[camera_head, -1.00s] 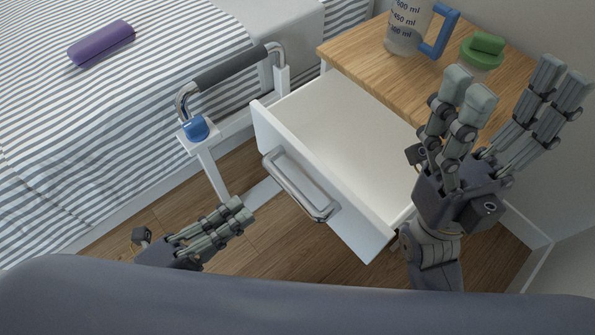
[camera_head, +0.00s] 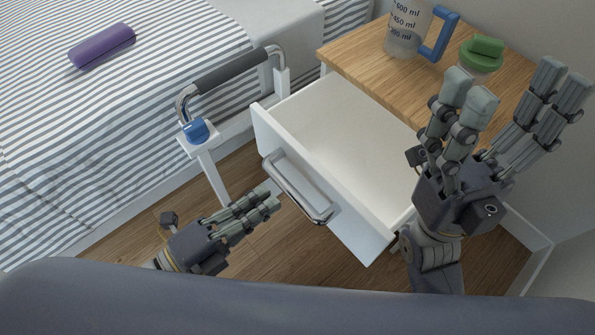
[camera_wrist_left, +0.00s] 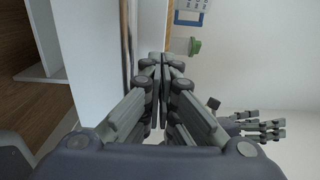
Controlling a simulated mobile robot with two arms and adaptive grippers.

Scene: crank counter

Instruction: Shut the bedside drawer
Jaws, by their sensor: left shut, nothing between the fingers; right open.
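The white bedside drawer (camera_head: 345,150) is pulled well out of the cabinet under a wooden top (camera_head: 350,48), and it looks empty. Its front panel carries a grey metal bar handle (camera_head: 298,190). My left gripper (camera_head: 268,199) is shut and empty, its fingertips just left of the handle in the head view; I cannot tell if they touch it. In the left wrist view its closed fingers (camera_wrist_left: 163,62) point at the white drawer (camera_wrist_left: 92,45). My right gripper (camera_head: 512,95) is open and empty, over the right side of the drawer and cabinet.
A measuring jug (camera_head: 405,32) with a blue handle and a green-lidded container (camera_head: 482,55) stand on the wooden top. A bed rail with a grey grip (camera_head: 232,70) stands left of the drawer. A purple roll (camera_head: 102,45) lies on the striped bed (camera_head: 90,130).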

